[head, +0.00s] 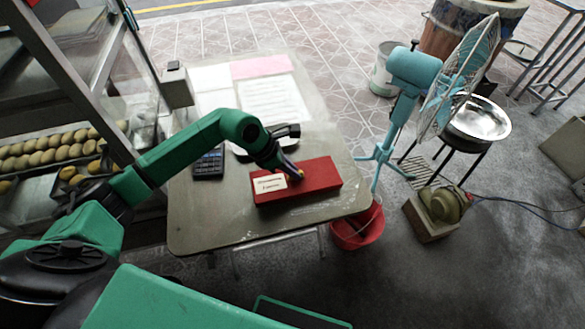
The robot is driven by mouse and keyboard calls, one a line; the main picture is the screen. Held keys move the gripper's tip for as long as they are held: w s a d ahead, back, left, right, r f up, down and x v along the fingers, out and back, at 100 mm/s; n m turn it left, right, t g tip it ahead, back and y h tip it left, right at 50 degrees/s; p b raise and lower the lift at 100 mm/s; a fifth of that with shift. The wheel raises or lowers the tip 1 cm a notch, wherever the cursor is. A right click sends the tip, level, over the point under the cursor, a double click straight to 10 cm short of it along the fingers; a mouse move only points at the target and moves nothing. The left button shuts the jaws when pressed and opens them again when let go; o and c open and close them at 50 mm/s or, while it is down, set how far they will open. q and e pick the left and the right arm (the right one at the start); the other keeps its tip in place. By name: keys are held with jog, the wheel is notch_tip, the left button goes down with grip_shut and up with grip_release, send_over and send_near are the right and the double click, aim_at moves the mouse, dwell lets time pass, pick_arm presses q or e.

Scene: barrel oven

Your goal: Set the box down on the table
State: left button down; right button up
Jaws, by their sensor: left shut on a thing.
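A red box (318,177) with a pale label on its near side is over the right part of the table (215,225). My left gripper (298,173) reaches it from the upper left and is shut on the box's far edge. The box looks level and close to the tabletop. I cannot tell whether its underside touches the table. The fingertips are partly hidden against the box. My right gripper is not in view.
A dark calculator (209,163) lies left on the table, and papers (245,97) lie at its back. A teal fan (412,75) and a red bucket (357,228) stand at the right. A glass case with round buns (50,150) is at the left. The table's front is clear.

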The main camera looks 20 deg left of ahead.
pick_arm(q)
jog(key=c, duration=0.9)
grip_release()
jog(key=shift+r, duration=0.15)
jog(key=shift+s+a+r, duration=0.1)
jog(key=shift+a+r, duration=0.1)
jog(key=shift+r, duration=0.05)
jog(key=b+v, duration=0.1)
jog(key=v, duration=1)
jog(key=shift+b, duration=0.3)
jog(key=shift+s, duration=0.1)
